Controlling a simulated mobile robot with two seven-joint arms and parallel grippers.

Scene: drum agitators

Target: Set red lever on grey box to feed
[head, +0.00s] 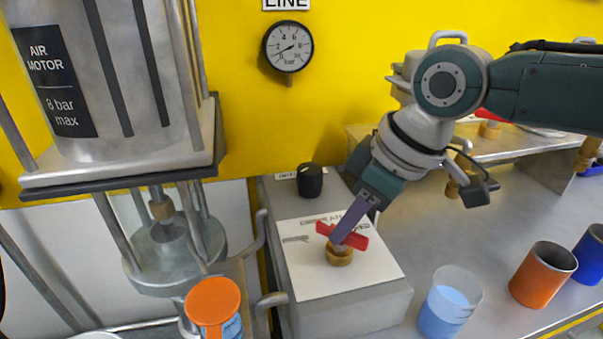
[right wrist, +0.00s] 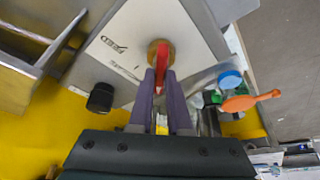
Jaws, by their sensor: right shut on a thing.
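The grey box (head: 345,313) stands on the bench with a white label plate on top. The red lever (head: 357,241) sits on a brass hub (head: 339,257) on that plate. In the head view the lever runs from upper left to lower right. My right gripper (head: 338,237) reaches down from the upper right, its purple fingers shut on the lever. In the right wrist view the lever (right wrist: 161,58) stands between the fingertips (right wrist: 160,80). The word FEED (right wrist: 114,44) is readable on the plate there, left of the hub. My left gripper is out of view.
A black knob (head: 310,180) stands at the box's back edge. A cup with blue content (head: 450,302), an orange cup (head: 543,274) and a blue cup (head: 591,256) stand to the right. An orange-lidded container (head: 213,300) and the air motor rig (head: 120,90) are at left.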

